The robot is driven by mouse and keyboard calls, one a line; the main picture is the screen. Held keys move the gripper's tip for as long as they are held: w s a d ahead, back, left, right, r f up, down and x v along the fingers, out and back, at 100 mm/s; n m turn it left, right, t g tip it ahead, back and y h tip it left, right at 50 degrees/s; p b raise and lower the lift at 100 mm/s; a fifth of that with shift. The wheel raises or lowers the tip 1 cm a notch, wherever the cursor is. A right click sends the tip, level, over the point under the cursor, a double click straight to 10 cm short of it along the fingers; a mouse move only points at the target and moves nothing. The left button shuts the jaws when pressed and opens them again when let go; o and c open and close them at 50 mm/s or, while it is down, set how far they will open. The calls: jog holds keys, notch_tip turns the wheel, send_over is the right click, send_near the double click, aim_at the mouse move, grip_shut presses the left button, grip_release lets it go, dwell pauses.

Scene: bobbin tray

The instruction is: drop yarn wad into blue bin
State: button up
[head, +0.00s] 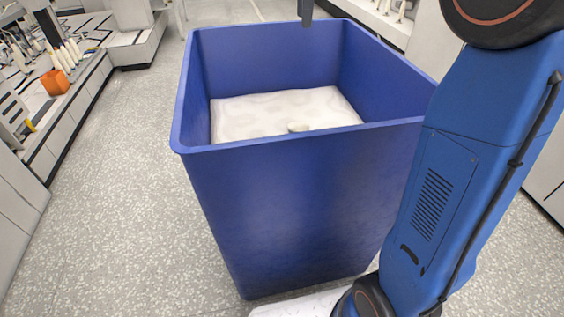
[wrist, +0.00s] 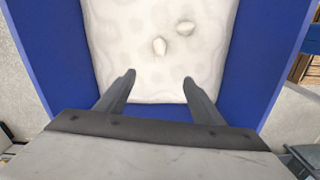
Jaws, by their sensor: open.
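The blue bin (head: 290,190) stands on the floor in the middle of the head view. Its blue walls also show around the wrist view (wrist: 45,60). A pale yarn wad (wrist: 160,46) lies on the white fill inside the bin; a second pale wad (wrist: 185,28) lies close beside it. One pale lump (head: 298,127) shows in the head view, partly hidden by the near wall. My gripper (wrist: 158,79) is open over the bin, with nothing between its fingers. In the head view only a dark tip of it (head: 306,12) shows at the top edge.
White fill (head: 255,113) covers the inside of the bin. Machines with white bobbins (head: 66,56) and an orange box (head: 54,82) stand at the left. The speckled floor (head: 110,200) left of the bin is clear. My blue arm fills the right side.

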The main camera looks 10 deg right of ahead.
notch_tip(320, 180, up, 8)
dwell(0.4)
jog(key=shift+s, duration=0.1)
